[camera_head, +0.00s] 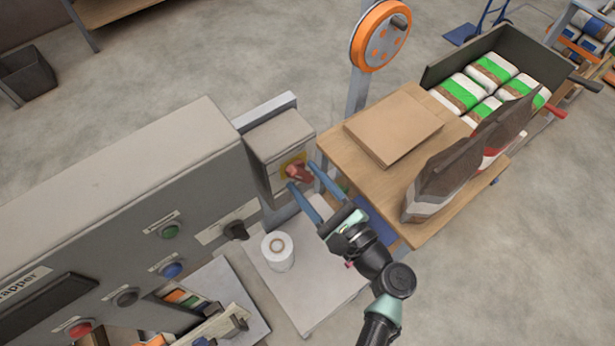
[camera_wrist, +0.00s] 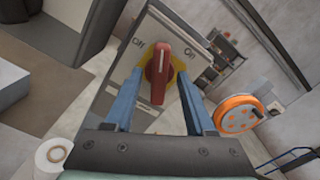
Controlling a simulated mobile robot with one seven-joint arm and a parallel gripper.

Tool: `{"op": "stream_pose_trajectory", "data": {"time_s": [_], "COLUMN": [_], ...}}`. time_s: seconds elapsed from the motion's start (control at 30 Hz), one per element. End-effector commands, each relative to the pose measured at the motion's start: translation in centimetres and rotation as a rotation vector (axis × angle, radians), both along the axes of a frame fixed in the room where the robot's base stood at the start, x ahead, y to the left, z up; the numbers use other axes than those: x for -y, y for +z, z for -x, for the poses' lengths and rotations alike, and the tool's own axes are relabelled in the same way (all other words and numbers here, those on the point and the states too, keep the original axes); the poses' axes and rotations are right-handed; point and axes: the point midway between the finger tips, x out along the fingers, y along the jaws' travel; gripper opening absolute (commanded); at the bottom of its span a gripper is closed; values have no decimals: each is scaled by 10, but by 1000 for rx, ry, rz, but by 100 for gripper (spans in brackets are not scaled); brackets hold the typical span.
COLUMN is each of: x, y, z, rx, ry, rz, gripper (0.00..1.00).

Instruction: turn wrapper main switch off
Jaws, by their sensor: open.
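The wrapper main switch is a red rotary handle (camera_wrist: 158,72) on a yellow plate. It sits on the face of a grey box (camera_head: 279,140) at the end of the wrapper cabinet. The wrist view shows the labels "Off" at its left and "On" at its right; the handle stands roughly upright in that picture, and I cannot tell which label it is set to. In the head view the red handle (camera_head: 298,172) lies just beyond my fingertips. My gripper (camera_wrist: 157,92) is open, with one blue finger on each side of the handle. I cannot tell whether they touch it.
The wrapper cabinet (camera_head: 120,180) with buttons and a black knob is at left. A white roll (camera_head: 278,251) stands on a small shelf below my gripper. A wooden table (camera_head: 340,155) with cardboard and bags is close at right, beside an orange reel (camera_head: 381,36).

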Motion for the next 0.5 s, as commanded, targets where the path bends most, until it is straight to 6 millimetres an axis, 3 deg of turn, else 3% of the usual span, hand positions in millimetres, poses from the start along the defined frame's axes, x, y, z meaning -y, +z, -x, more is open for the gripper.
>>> {"op": "stream_pose_trajectory", "data": {"time_s": [0.27, 0.5], "x": [-2, -1], "y": [-1, 0], "z": [-2, -1], "rx": [0, 0], "ry": [1, 1], "rz": [0, 0], "gripper": [55, 15]}}
